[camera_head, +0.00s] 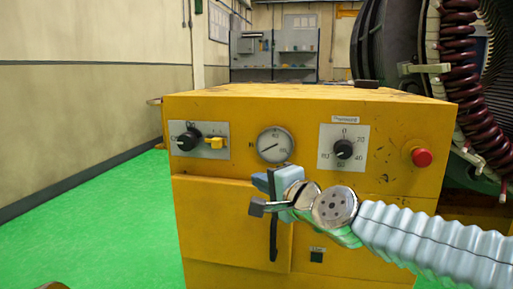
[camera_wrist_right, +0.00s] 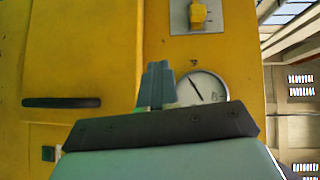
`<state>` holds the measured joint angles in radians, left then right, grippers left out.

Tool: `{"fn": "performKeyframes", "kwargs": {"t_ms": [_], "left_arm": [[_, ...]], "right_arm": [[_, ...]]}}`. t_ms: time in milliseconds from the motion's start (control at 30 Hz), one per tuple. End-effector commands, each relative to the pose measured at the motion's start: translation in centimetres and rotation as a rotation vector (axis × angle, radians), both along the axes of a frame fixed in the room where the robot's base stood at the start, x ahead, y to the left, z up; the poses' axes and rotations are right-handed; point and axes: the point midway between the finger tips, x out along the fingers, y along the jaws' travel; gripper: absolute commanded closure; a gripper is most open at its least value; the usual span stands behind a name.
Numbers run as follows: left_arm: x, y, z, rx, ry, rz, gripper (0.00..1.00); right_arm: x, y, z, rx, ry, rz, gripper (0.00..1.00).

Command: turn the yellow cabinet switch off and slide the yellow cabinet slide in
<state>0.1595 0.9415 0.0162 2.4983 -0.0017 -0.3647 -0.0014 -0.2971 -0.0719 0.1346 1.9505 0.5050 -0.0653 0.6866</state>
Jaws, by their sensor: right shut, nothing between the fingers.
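The yellow cabinet (camera_head: 390,185) stands in front of me. The yellow switch (camera_head: 215,142) sits on a grey plate at the upper left of its front, beside a black knob (camera_head: 188,140); the switch also shows at the top of the right wrist view (camera_wrist_right: 198,14). A lower-left front panel (camera_head: 205,215) has a dark vertical handle (camera_head: 273,240); I cannot tell whether this is the slide or how far it stands out. My right gripper (camera_head: 259,194) is shut and empty, in front of the panel below the gauge, right of and below the switch. In the right wrist view its fingers (camera_wrist_right: 158,84) are together.
The front also carries a round gauge (camera_head: 275,145), a black dial (camera_head: 343,149) and a red button (camera_head: 422,157). A big machine with dark red coils (camera_head: 458,50) stands at the right. Green floor (camera_head: 95,215) is clear at the left.

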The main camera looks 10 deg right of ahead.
Motion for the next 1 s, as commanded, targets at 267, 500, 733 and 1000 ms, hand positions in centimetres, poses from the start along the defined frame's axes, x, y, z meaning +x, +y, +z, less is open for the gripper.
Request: {"fn": "performKeyframes", "kwargs": {"t_ms": [267, 500, 733, 1000], "left_arm": [[0.0, 0.1, -0.2, 0.001, 0.0, 0.001, 0.26], [0.0, 0.1, -0.2, 0.001, 0.0, 0.001, 0.26], [0.0, 0.0, -0.1, 0.0, 0.0, 0.0, 0.26], [-0.1, -0.1, 0.5, -0.001, 0.001, -0.002, 0.26]], "right_arm": [[-2.7, -0.3, 5.7, 0.115, -0.061, 0.014, 1.0], [-2.7, -0.3, 5.7, 0.115, -0.061, 0.014, 1.0], [-1.6, 0.2, 5.6, 0.114, -0.06, 0.014, 1.0], [3.1, 2.7, 5.6, 0.113, -0.058, 0.015, 1.0]]}}
